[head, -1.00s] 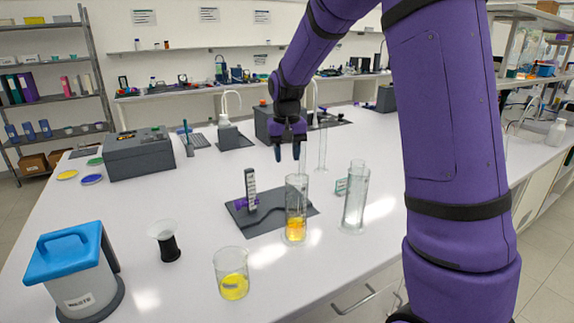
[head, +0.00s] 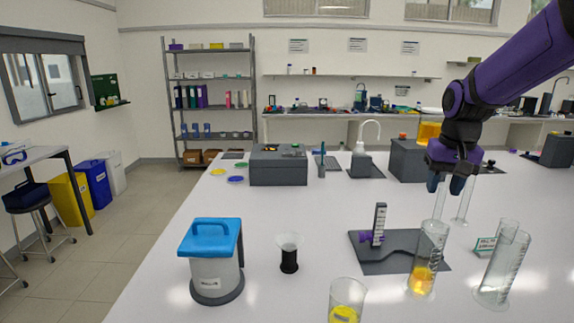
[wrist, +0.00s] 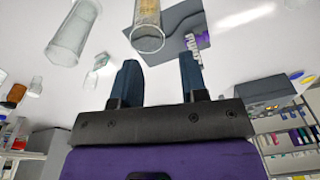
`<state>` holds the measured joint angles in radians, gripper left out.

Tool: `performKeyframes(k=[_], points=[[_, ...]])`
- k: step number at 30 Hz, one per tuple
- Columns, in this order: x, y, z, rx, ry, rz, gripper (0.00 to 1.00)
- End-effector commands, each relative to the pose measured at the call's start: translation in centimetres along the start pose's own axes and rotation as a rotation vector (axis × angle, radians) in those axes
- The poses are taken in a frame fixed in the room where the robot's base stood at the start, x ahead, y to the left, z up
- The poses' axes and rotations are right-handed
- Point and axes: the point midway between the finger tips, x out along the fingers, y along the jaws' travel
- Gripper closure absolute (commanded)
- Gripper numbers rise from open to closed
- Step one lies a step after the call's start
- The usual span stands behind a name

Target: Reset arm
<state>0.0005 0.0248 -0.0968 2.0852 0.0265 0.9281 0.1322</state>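My purple arm reaches in from the right of the head view. My gripper (head: 450,184) points down above the table, behind a tall glass cylinder with orange liquid (head: 422,277). In the wrist view my gripper (wrist: 158,75) shows two dark fingers spread apart with nothing between them. The orange-liquid cylinder also shows in the wrist view (wrist: 147,36), beyond the fingertips and apart from them.
On the white table (head: 290,205) stand a white bin with blue lid (head: 214,262), a funnel on a black stand (head: 289,254), a beaker with yellow liquid (head: 345,305), a grey mat with an upright scale (head: 378,228), and an empty cylinder (head: 502,265). A grey box (head: 278,167) stands farther back.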

Motion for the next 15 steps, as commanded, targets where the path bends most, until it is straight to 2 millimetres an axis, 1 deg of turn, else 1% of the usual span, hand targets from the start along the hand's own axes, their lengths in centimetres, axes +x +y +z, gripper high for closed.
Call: performKeyframes(k=[1,6,9,15], points=[[-1.2,0.0,1.4,-0.013,0.022,-0.008,0.6],[-4.3,0.1,5.9,-0.058,0.087,-0.026,0.6],[-5.7,0.2,8.6,-0.086,0.126,-0.034,0.6],[-7.6,0.6,14.1,-0.14,0.204,-0.043,0.6]])
